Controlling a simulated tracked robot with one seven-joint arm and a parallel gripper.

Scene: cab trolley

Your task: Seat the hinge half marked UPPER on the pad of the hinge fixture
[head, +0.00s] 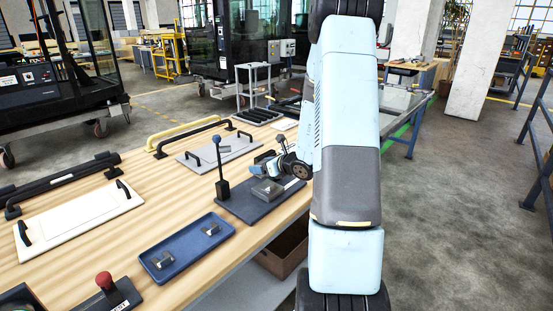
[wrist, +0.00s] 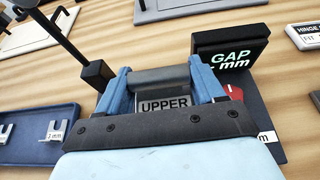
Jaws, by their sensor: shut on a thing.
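The hinge half marked UPPER (wrist: 163,104) is between the two blue fingers of my gripper (wrist: 160,85) in the wrist view. Its grey barrel (wrist: 158,77) spans the gap between the fingers, with the label facing the camera. In the head view my gripper (head: 268,163) is low at the back edge of the dark hinge fixture (head: 236,207). The fixture also shows in the wrist view (wrist: 262,112), behind and right of the gripper. The pad is not clearly visible, and I cannot tell whether the hinge half touches it.
A black lever post (head: 221,178) with a blue knob rises at the fixture's left. A block with a GAP mm display (wrist: 231,55) stands close to the right finger. A blue tray (head: 157,247) holds small metal pieces. White and grey handled panels lie further left and behind.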

